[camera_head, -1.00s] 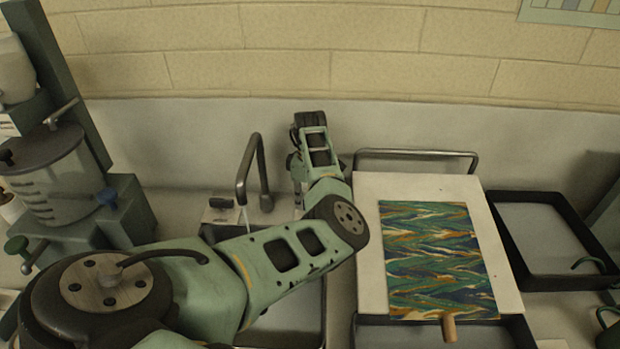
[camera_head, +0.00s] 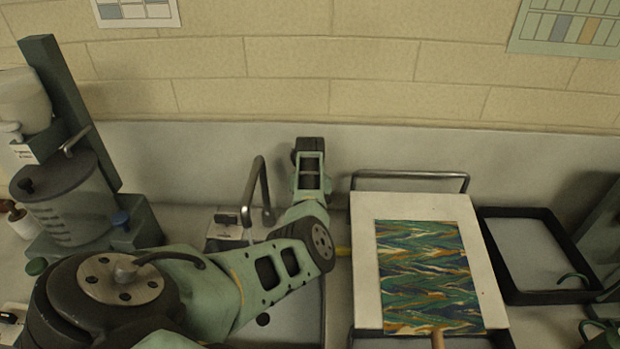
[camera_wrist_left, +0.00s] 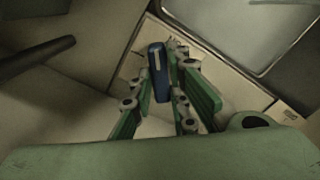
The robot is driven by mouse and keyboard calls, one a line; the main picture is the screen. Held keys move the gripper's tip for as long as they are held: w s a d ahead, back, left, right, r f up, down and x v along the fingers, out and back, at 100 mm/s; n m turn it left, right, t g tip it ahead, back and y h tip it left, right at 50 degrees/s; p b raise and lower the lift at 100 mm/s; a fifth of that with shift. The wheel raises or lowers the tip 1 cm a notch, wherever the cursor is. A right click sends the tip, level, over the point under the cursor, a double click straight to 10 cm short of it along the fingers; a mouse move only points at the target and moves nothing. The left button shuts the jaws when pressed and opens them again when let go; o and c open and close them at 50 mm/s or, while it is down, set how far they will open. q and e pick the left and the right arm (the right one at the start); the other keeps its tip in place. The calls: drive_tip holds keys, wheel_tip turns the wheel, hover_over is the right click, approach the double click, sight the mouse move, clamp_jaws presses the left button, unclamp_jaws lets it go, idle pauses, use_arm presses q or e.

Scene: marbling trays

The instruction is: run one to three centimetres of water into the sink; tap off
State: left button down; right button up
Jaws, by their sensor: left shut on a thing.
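The grey tap (camera_head: 260,188) arches over the back of the sink (camera_head: 300,315), left of my left gripper. A thin pale streak under its spout looks like running water. My left arm crosses over the sink and covers much of it, so the water depth cannot be told. In the left wrist view my left gripper (camera_wrist_left: 167,78) is shut on a blue lever (camera_wrist_left: 158,65), which looks like the tap's handle. In the head view the fingertips are hidden behind my arm. My right gripper is not in view.
A white board (camera_head: 363,270) with a marbled sheet (camera_head: 428,275) lies right of the sink. A metal rail (camera_head: 410,174) stands behind it. A black tray (camera_head: 495,212) is at far right. A grey drum (camera_head: 65,205) on a green stand is at left.

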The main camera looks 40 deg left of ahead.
use_arm(q)
drive_tip(key=shift+r, duration=0.1)
idle(0.4)
drive_tip(key=c, duration=1.7)
unclamp_jaws()
wheel_tip(320, 180, up, 12)
